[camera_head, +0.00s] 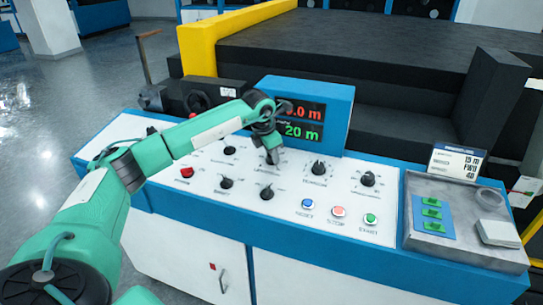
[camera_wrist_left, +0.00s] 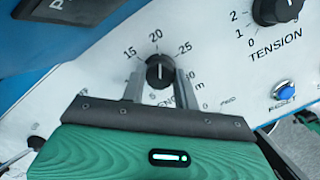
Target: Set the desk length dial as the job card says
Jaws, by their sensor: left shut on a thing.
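The length dial (camera_wrist_left: 160,72) is a black knob on the white panel, with 15, 20 and 25 marked around it. Its pointer appears to face 20; the label below is partly hidden. My left gripper (camera_wrist_left: 160,82) has its fingers on both sides of the knob and is shut on it. In the head view the left gripper (camera_head: 271,155) covers most of this dial. The job card (camera_head: 457,162) stands at the right of the desk and reads 15 m, FWD and 40. The display (camera_head: 302,120) shows 20 m in green below a partly hidden red figure. My right gripper is not in view.
The tension dial (camera_head: 319,168) and another knob (camera_head: 367,179) sit to the right. Blue, red and green buttons (camera_head: 339,212) line the front. A red button (camera_head: 187,172) is at left. A grey tray (camera_head: 420,245) with green pieces lies at the right end.

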